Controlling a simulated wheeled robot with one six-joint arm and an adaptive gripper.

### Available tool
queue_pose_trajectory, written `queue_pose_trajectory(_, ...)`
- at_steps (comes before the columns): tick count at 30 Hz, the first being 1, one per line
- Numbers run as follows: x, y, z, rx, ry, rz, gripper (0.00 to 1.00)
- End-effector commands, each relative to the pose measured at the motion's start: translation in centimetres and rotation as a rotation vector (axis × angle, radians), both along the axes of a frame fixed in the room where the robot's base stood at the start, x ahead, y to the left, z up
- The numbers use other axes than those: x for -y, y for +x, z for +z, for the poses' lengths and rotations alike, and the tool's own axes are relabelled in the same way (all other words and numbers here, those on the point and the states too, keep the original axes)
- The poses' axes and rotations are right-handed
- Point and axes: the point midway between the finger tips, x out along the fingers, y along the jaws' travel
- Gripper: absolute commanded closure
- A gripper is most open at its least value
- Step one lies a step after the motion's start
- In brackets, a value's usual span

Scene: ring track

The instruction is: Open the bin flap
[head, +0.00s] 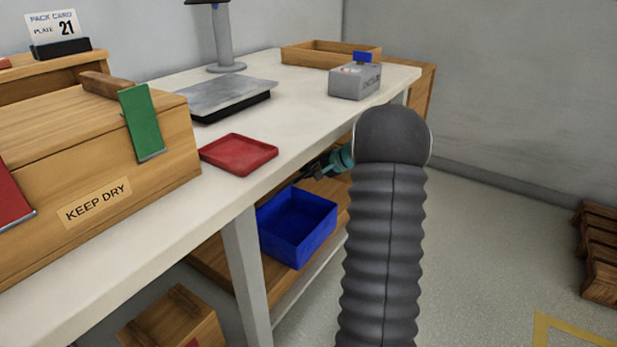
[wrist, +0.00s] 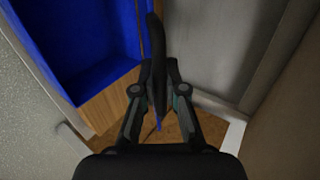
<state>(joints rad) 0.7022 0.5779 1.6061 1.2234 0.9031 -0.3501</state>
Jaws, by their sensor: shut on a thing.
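A blue open-topped bin (head: 305,241) stands on the wooden shelf below the bench. It also shows in the wrist view (wrist: 88,72) at the upper left, beside my gripper. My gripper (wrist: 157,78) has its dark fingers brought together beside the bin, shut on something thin. I cannot make out a flap in either view.
The bench (head: 125,222) holds a wooden KEEP DRY box (head: 168,105), a red tray (head: 240,153), a grey scale (head: 222,93), a grey device (head: 354,82) and a shallow wooden tray (head: 310,55). A bench leg (head: 243,262) stands near the bin. Pallets (head: 600,250) lie right; floor between is clear.

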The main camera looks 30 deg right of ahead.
Motion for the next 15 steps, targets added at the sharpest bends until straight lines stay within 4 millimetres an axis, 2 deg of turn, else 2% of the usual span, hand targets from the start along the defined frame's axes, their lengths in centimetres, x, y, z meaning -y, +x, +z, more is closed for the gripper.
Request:
queue_pose_trajectory(11, 0.05, 0.11, 0.25, 0.003, -0.001, -0.002, 1.0)
queue_pose_trajectory(12, 0.05, 0.11, 0.25, 0.003, -0.002, -0.001, 0.82)
queue_pose_trajectory(14, 0.02, 0.12, 0.24, 0.003, -0.002, -0.001, 0.67)
queue_pose_trajectory(15, 0.0, 0.12, 0.23, 0.003, -0.002, 0.0, 0.63)
